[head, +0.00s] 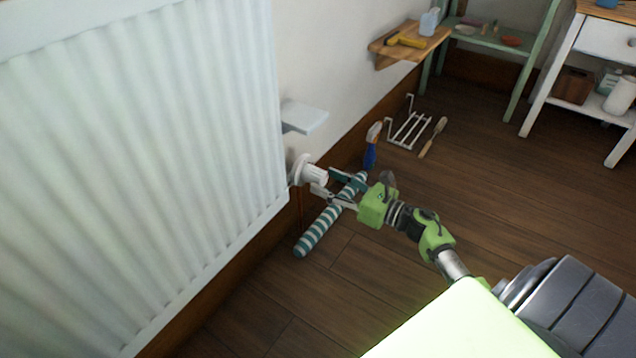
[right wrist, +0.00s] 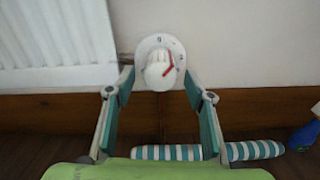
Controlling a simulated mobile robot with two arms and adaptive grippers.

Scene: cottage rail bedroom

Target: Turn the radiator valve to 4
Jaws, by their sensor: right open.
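The white radiator valve (head: 312,174) sticks out at the lower right corner of the radiator (head: 140,170). In the right wrist view the valve knob (right wrist: 158,74) sits in front of a round white dial. A red pointer mark on it slants to the upper right; the small dial figures are too blurred to read surely. My right gripper (head: 326,182) is open in front of the valve. In the wrist view its fingers stand on either side of the knob, just short of it, with gaps showing. My left gripper is not in view.
A teal-and-white striped roll (head: 322,228) lies on the floor beneath my right gripper. A small white shelf (head: 304,116) juts out above the valve. Floor to the right is clear.

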